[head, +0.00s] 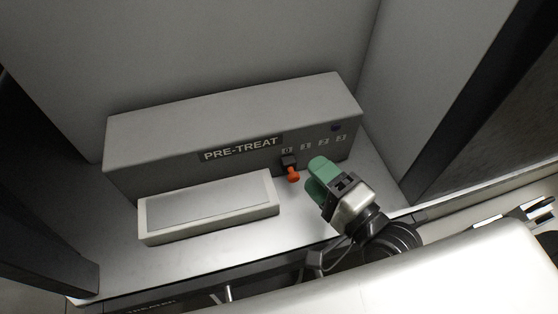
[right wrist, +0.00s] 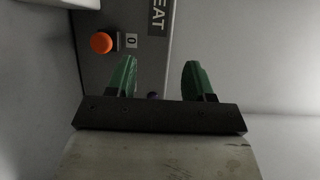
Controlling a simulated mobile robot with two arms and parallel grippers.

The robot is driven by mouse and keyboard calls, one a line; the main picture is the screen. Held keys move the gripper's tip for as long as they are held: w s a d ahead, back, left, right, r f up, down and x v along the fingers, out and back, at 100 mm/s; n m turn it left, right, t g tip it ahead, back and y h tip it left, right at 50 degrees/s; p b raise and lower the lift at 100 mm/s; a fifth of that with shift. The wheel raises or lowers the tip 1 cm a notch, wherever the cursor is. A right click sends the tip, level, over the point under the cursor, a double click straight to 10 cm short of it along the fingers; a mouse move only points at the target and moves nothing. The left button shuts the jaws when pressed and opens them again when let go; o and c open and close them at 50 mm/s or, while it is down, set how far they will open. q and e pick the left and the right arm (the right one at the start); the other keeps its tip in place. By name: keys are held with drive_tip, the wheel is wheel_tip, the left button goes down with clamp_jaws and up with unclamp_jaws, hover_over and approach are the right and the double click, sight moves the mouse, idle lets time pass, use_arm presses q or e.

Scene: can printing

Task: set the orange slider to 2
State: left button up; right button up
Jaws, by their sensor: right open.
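The orange slider (head: 293,175) is a small knob on a dark stem at the front of the grey PRE-TREAT box (head: 190,140). It stands below the 0, at the left end of the 0 to 3 scale (head: 314,144). In the right wrist view the orange knob (right wrist: 101,43) is beside the 0 label (right wrist: 131,40). My right gripper (head: 314,178), with green fingers, is open and empty just right of the knob in the head view. In the right wrist view the open fingers (right wrist: 159,75) are apart from the knob, which lies outside them. My left gripper is not in view.
A pale tray-like block (head: 208,205) stands in front of the box, left of the slider. Grey walls (head: 230,45) close off the back and right side. The surface right of the box is mostly clear.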

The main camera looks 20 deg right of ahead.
sight(296, 180)
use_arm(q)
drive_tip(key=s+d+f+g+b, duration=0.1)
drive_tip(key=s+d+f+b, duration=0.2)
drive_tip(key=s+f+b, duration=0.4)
use_arm(e)
drive_tip(key=f, duration=0.2)
drive_tip(key=s+f+p, duration=0.1)
drive_tip(key=f, duration=0.1)
drive_tip(key=s+f, duration=0.1)
drive_tip(key=shift+d+f+p, duration=0.35)
drive_tip(key=shift+f+p, duration=0.05)
drive_tip(key=shift+w+a+f+p, duration=0.15)
drive_tip(key=shift+w+f+p, duration=0.15)
drive_tip(key=shift+f+p, duration=0.25)
drive_tip(key=p+x, duration=0.1)
drive_tip(key=x, duration=0.2)
drive_tip(key=p+x, duration=0.1)
drive_tip(key=x, duration=0.2)
drive_tip(key=shift+w+f, duration=0.15)
drive_tip(key=shift+w, duration=0.15)
drive_tip(key=shift+w+a+p, duration=0.2)
drive_tip(key=shift+w+p, duration=0.1)
drive_tip(key=shift+w+f, duration=0.1)
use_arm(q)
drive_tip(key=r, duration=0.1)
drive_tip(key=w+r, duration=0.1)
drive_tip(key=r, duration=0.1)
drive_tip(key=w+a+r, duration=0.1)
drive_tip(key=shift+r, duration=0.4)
